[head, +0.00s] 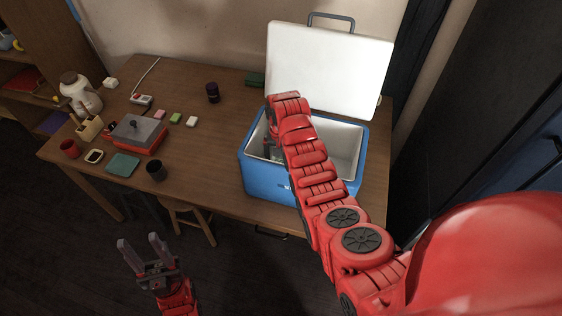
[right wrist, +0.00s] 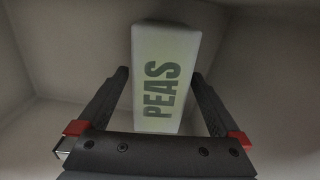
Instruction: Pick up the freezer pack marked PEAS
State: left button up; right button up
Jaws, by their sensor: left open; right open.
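The freezer pack marked PEAS (right wrist: 166,75) is a pale green block with dark letters, seen in the right wrist view inside the white-lined cooler. My right gripper (right wrist: 163,85) is open, with one finger on each side of the pack; I cannot tell if they touch it. In the head view my right arm reaches down into the blue cooler (head: 268,180), which hides most of that gripper and the pack. The cooler's white lid (head: 325,75) stands open. My left gripper (head: 146,252) is open and empty, low in front of the table.
The wooden table (head: 205,180) carries the cooler at its right end. A stool (head: 188,210) is below.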

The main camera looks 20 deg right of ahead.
jog(key=shift+f, duration=0.8)
grip_shut()
